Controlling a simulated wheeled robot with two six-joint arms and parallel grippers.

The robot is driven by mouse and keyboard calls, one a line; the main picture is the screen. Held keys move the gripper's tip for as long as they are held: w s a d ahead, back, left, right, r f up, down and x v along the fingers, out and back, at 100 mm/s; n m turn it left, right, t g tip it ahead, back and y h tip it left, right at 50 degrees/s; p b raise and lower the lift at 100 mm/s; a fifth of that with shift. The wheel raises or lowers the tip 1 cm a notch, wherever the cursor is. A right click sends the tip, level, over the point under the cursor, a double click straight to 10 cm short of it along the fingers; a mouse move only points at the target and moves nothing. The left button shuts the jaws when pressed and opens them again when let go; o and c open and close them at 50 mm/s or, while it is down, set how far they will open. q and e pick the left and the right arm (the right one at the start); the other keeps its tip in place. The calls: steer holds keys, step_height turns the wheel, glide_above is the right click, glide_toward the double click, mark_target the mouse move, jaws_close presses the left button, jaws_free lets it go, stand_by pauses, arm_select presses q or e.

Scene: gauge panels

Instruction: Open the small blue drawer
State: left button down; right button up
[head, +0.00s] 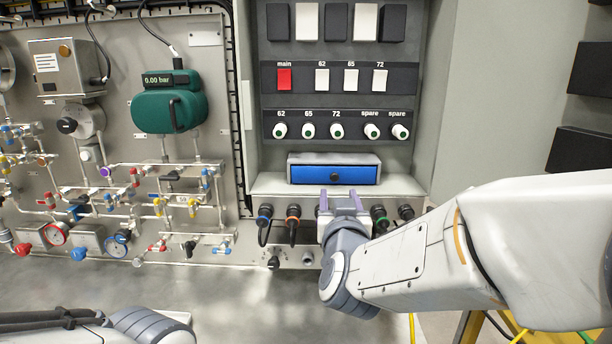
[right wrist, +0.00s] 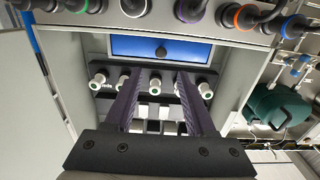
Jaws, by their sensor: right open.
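The small blue drawer (head: 308,174) sits in a grey housing (head: 372,160) on a shelf of the cabinet. Its front looks flush with the housing, so it appears shut. A dark round knob (head: 334,177) is at the middle of its front. My right gripper (head: 341,198) is open, with its two purple fingers apart and empty, just below and in front of the drawer. In the right wrist view the picture is turned over; the blue drawer (right wrist: 190,50) and its knob (right wrist: 161,51) show beyond the fingertips (right wrist: 167,74). The knob is not between the fingers. My left gripper is out of view.
Above the drawer are a row of green-and-white knobs (head: 336,131) and a red main switch (head: 284,79). Cable connectors (head: 293,212) line the front below the shelf. A gauge panel with a green box (head: 155,112) and many valves stands left. Dark blocks (head: 590,75) are at right.

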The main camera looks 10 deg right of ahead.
mark_target(334, 177)
steer(key=p+x, duration=0.5)
steer(key=x, duration=0.3)
steer(key=shift+w+f, duration=0.1)
steer(key=shift+w, duration=0.35)
jaws_close()
stand_by(1.0)
